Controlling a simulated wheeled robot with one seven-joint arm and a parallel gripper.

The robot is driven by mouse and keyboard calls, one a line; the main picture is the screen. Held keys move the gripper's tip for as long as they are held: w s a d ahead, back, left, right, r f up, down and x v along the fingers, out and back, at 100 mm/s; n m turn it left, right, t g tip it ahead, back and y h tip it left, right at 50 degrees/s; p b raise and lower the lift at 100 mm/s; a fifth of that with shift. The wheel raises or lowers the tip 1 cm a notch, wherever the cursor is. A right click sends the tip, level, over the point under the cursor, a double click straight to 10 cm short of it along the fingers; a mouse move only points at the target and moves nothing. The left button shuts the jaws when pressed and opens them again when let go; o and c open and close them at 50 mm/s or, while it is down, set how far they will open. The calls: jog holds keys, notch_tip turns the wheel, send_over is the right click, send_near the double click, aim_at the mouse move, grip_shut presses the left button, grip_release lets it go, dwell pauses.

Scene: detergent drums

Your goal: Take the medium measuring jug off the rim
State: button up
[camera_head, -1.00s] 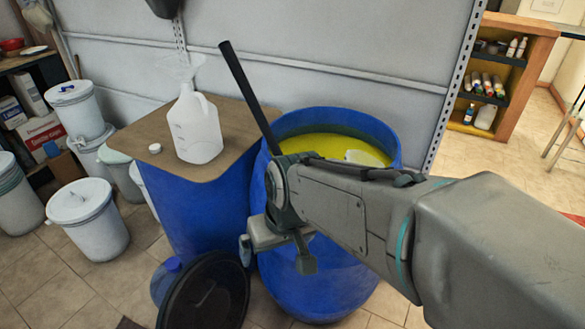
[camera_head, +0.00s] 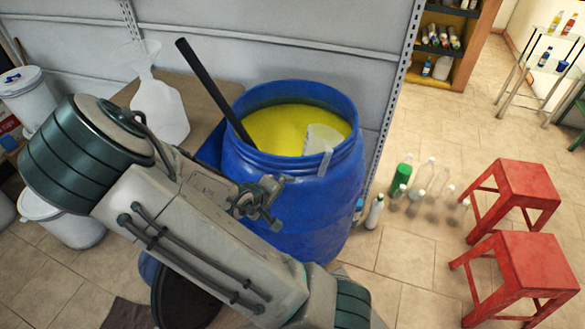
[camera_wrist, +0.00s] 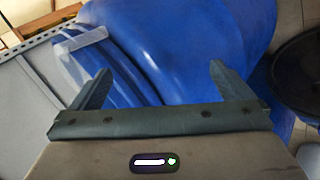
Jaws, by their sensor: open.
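A clear measuring jug (camera_head: 320,142) hangs on the near right rim of the blue drum (camera_head: 300,215), its body inside above the yellow liquid (camera_head: 285,128) and its handle over the rim. My gripper (camera_head: 273,203) is in front of the drum's outer wall, below and left of the jug, apart from it. In the wrist view my gripper (camera_wrist: 158,72) is open and empty, facing the blue drum wall (camera_wrist: 215,40). A pale translucent piece at the rim, apparently the jug's handle (camera_wrist: 82,42), shows there beyond the left finger.
A black paddle or pole (camera_head: 212,88) leans out of the drum at the left. A white jerrycan (camera_head: 160,112) with a funnel stands on a board to the left. Bottles (camera_head: 400,178) and red stools (camera_head: 515,185) stand on the floor to the right.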

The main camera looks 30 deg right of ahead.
jog(key=d+r+n+h+p, duration=0.1)
jog(key=d+r+h, duration=0.4)
jog(key=r, duration=0.1)
jog(key=b, duration=0.3)
send_near(325, 164)
jog(key=x, duration=0.8)
